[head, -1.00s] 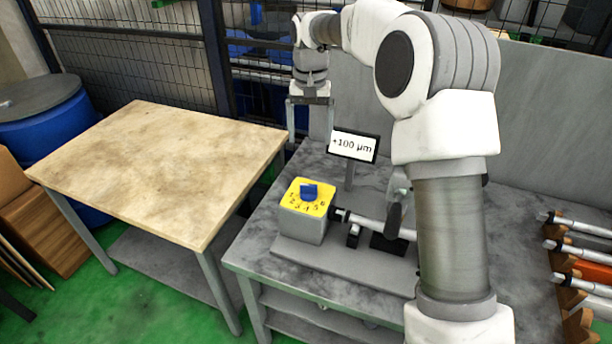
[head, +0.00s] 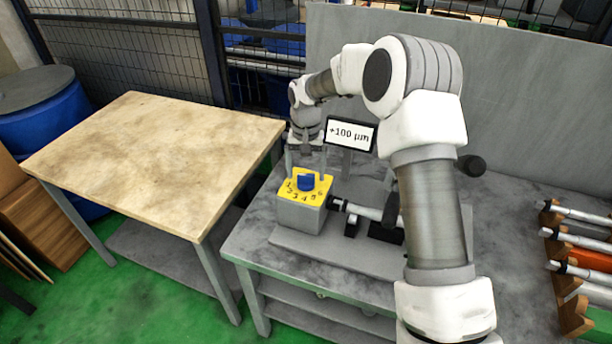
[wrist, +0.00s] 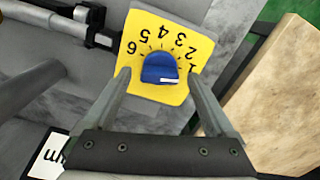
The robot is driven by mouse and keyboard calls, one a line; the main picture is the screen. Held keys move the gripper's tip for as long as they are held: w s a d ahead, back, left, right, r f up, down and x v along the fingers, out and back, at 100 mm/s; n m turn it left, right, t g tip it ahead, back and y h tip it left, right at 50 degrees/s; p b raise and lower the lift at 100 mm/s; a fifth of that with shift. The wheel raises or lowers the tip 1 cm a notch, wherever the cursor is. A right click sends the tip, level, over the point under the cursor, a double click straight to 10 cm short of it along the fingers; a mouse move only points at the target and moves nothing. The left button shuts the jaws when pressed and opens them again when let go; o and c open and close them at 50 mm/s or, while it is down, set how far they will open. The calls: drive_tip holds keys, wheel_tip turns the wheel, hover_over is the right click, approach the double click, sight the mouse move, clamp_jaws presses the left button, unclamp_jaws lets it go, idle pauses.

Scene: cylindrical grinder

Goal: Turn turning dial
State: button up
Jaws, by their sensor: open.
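The turning dial is a blue knob (head: 306,181) on a yellow face with numbers, on top of a grey block (head: 299,214). In the wrist view the blue knob (wrist: 160,69) shows a white mark pointing toward the 1. My gripper (head: 305,172) is above and just behind the dial in the head view. In the wrist view my gripper (wrist: 158,73) is open, with one finger on each side of the knob. A gap shows between each finger and the knob. Whether the fingertips are down at knob height is hard to tell.
A small display (head: 350,134) reading "+100 µm" stands behind the dial. A cylindrical bar (head: 365,209) extends right from the block. A rack of bars (head: 570,267) is at the right. A bare wooden table (head: 150,165) stands to the left.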

drive_tip(key=shift+f, duration=1.05)
drive_tip(key=c, duration=1.3)
drive_tip(key=shift+r+n, duration=0.1)
drive_tip(key=shift+n, duration=2.7)
